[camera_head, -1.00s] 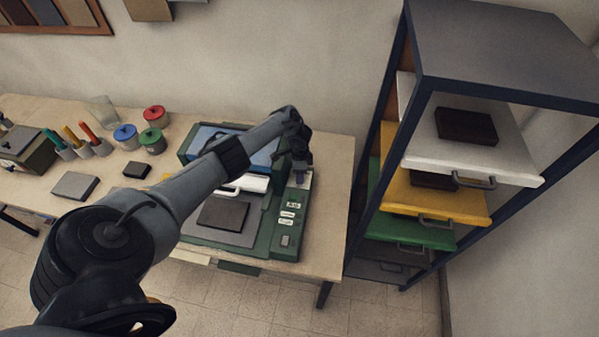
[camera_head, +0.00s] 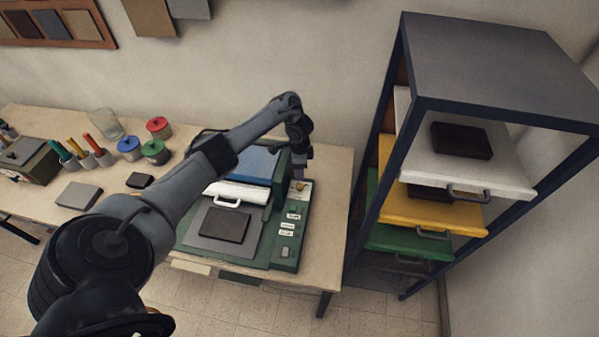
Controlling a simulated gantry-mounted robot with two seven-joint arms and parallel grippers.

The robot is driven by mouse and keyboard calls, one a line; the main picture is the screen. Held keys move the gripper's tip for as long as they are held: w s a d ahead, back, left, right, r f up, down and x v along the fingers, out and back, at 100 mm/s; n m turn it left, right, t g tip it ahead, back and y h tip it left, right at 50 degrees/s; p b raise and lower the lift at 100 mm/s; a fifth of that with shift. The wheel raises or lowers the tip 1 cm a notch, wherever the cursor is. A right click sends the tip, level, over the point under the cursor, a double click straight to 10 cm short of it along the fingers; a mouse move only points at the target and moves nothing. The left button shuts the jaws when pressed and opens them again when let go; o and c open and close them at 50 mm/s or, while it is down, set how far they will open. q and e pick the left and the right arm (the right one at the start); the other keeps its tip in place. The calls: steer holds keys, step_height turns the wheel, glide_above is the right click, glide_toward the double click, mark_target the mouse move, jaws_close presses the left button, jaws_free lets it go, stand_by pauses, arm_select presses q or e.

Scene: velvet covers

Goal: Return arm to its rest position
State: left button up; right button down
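My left arm comes in from the lower left and reaches across the table to above the green press. Its gripper (camera_head: 302,158) points down above the back right of the press, over the control panel (camera_head: 289,228). The fingers are small and dark, so I cannot tell whether they are open or shut. A round yellowish knob (camera_head: 299,186) shows on the panel just below the gripper, with a visible gap between them. My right arm and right gripper are not in view.
The press has a raised blue lid (camera_head: 250,164) and a dark block (camera_head: 224,225) on its grey plate. Jars (camera_head: 156,151) and a glass (camera_head: 106,124) stand at the left. A tall rack (camera_head: 500,75) with coloured trays stands at the right. The wall is behind.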

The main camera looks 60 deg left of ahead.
arm_select(q)
steer(key=shift+r, duration=0.4)
steer(key=w+d+f+m+t+y+p, duration=0.1)
steer(key=d+f, duration=0.2)
steer(key=d, duration=0.4)
steer(key=w+d+f+m+t+p, duration=0.1)
steer(key=w+d+f+m, duration=0.15)
steer(key=d, duration=0.45)
steer(key=s+d+r+t+p, duration=0.1)
steer(key=s+d, duration=0.2)
steer(key=d, duration=0.5)
steer(key=s+d+t+p, duration=0.1)
steer(key=s+d, duration=0.2)
steer(key=d, duration=0.4)
steer(key=s+d+r+n+p, duration=0.1)
steer(key=s+d+r+n, duration=0.2)
steer(key=s+r, duration=0.5)
steer(key=s+d+r+n+h+p, duration=0.1)
steer(key=s+d+r+n, duration=0.2)
steer(key=s+r, duration=0.5)
steer(key=shift+s+d+n+p, duration=0.2)
steer(key=shift+s+n+p, duration=0.15)
steer(key=shift+s+n, duration=0.35)
